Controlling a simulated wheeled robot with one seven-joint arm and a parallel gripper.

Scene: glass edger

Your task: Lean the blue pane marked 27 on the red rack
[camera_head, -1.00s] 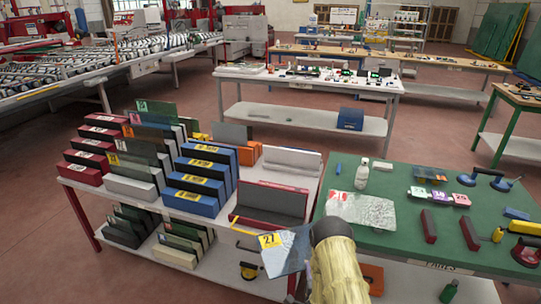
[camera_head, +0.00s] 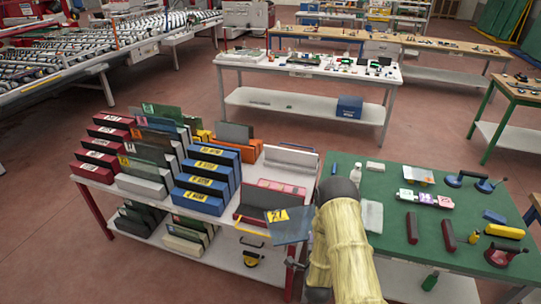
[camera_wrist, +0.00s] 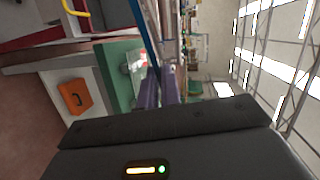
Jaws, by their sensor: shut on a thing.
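The blue pane marked 27 (camera_head: 291,231) is translucent, with a yellow label at its upper left corner. It hangs tilted in front of the red rack's right end, with air visible below it. The red rack (camera_head: 246,221), low with a grey upright back, stands at the front right of the grey table; the pane's label overlaps it in the head view, and I cannot tell whether they touch. My gripper (camera_wrist: 161,90) is shut on the pane, whose thin edge shows in the wrist view (camera_wrist: 149,33). My arm hides the grip in the head view.
Blue racks (camera_head: 196,200) and maroon racks (camera_head: 93,171) stand left of the red rack. The green table (camera_head: 390,255) at right carries a bottle, suction lifters and dark red blocks. An orange case (camera_wrist: 74,97) sits low in the wrist view.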

